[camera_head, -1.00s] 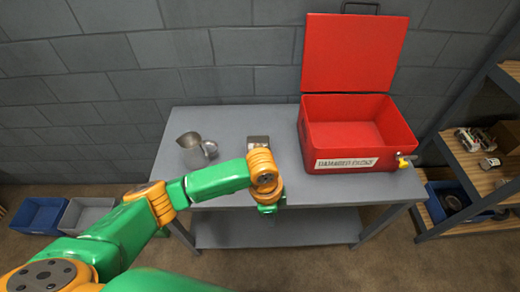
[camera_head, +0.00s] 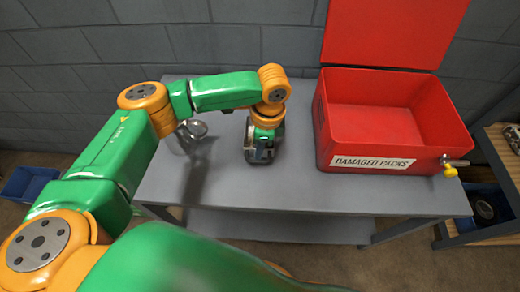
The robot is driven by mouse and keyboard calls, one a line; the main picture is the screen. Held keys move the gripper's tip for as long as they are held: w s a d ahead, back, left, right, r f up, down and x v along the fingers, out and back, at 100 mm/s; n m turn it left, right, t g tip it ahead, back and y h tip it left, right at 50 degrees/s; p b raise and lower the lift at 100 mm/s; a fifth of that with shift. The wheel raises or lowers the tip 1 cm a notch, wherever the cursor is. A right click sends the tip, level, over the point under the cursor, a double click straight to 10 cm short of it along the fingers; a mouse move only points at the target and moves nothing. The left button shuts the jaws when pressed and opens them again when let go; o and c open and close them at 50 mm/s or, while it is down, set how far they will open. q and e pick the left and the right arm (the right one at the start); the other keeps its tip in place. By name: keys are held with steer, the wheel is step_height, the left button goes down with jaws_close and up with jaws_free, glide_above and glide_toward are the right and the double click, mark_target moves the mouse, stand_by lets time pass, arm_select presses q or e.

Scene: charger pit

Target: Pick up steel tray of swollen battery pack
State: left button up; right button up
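My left gripper (camera_head: 262,148) points down over the grey table, in the middle of the head view. It is right above or at a small dark, metal-edged object (camera_head: 258,160), which seems to be the steel tray with the battery pack. The gripper and wrist cover most of this object, so the pack cannot be made out. I cannot tell whether the fingers are open or shut, or whether they touch the tray. My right gripper is not in view.
A red open box (camera_head: 340,140) labelled "DAMAGED PACKS" stands to the right on the table (camera_head: 300,200), lid raised, with a yellow-handled valve. A metal jug (camera_head: 197,129) stands left, partly behind my arm. A shelf (camera_head: 500,150) is at far right, a blue bin (camera_head: 35,183) at left.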

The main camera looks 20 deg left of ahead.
arm_select(q)
steer(key=shift+f+p, duration=0.1)
steer(key=shift+p, duration=0.2)
jaws_close()
stand_by(1.1)
